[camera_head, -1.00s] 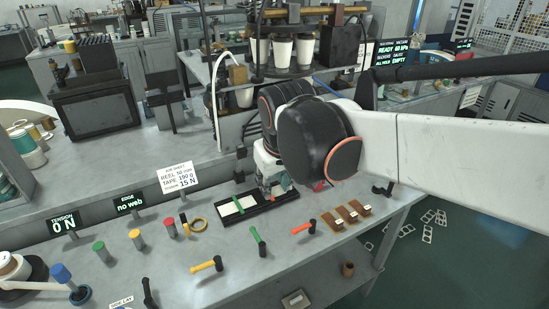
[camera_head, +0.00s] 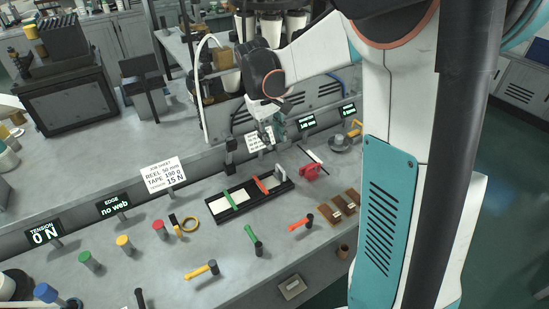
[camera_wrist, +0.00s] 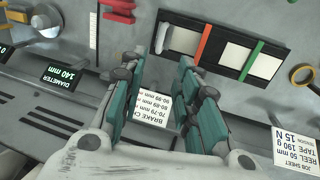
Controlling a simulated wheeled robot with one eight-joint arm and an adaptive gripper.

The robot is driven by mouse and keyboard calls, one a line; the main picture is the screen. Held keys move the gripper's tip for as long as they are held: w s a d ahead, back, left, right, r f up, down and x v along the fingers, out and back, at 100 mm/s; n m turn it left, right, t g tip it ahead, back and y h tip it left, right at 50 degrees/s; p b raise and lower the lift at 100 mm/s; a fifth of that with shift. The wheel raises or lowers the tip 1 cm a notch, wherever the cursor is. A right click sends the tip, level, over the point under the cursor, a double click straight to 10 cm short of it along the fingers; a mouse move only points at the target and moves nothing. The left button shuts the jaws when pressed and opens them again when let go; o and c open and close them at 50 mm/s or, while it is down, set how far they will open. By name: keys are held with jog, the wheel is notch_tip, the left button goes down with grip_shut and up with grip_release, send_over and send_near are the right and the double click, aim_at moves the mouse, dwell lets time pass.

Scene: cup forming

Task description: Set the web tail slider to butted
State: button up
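A long black tray (camera_head: 215,218) lies on the bench with white panels, a green strip (camera_head: 228,198) and an orange strip (camera_head: 260,185) across it. A pale grey upright tab (camera_head: 281,172) stands at its right end. The tray (camera_wrist: 222,50), orange strip (camera_wrist: 203,42), green strip (camera_wrist: 251,60) and tab (camera_wrist: 162,38) also show in the wrist view. No label readable here names the web tail slider. My gripper (camera_head: 268,138) is above the back of the bench, behind the tray. In the wrist view its teal fingers (camera_wrist: 160,72) are apart and empty, with the tab beyond them.
A brake card (camera_wrist: 153,108) and a job sheet (camera_head: 163,174) stand behind the tray. A red block (camera_head: 310,172) is right of it. Green (camera_head: 254,241), orange (camera_head: 301,222) and yellow (camera_head: 202,270) handled tools lie in front. Brown blocks (camera_head: 338,207) sit at right.

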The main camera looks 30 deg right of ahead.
aim_at(280, 167)
jog(key=f+b, duration=0.1)
jog(key=f, duration=0.3)
jog(key=d+f+b, duration=0.1)
jog(key=f, duration=0.3)
jog(key=d+f+b, duration=0.1)
jog(key=f+b, duration=0.1)
jog(key=f, duration=0.2)
jog(key=shift+d+f, duration=0.2)
jog(key=shift+f, duration=0.05)
grip_shut()
